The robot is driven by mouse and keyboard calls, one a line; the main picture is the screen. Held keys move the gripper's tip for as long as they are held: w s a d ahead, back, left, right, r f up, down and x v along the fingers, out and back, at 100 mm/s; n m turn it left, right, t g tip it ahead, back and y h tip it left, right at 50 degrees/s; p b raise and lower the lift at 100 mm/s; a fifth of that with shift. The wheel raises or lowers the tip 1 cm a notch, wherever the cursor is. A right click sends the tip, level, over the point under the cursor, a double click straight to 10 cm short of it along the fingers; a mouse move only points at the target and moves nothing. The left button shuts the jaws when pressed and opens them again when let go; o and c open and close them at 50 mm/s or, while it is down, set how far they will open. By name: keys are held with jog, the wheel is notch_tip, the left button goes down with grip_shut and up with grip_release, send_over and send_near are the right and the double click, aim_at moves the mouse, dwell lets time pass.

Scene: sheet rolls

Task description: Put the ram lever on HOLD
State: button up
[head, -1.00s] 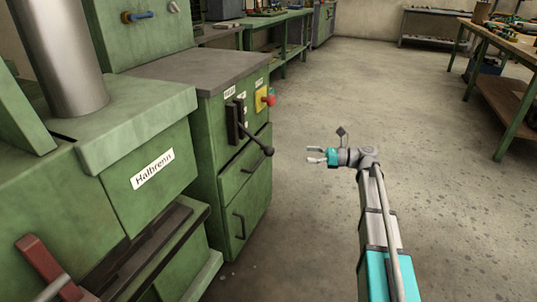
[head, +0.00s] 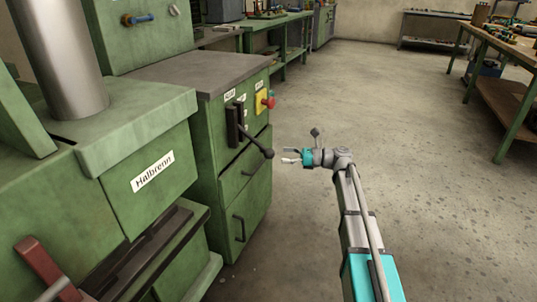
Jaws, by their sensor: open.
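The ram lever (head: 256,145) is a dark rod with a round knob (head: 268,154). It sticks out from a dark slotted plate (head: 233,124) on the front of the green cabinet and slopes down to the right. Small white labels (head: 230,95) sit by the plate, too small to read surely. My gripper (head: 288,156) is open and empty, its fingers pointing left at the knob. In the picture a small gap shows between fingertips and knob; I cannot tell the gap in depth.
A red emergency button (head: 268,103) on a yellow plate sits just above the knob. Drawers with dark handles (head: 239,227) are below. The green Halbrenn machine (head: 152,170) stands at the left. The concrete floor (head: 400,125) is clear at the right.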

aim_at(269, 153)
jog(key=shift+w+a, duration=0.2)
jog(key=shift+a, duration=2.55)
jog(key=shift+w, duration=0.1)
grip_shut()
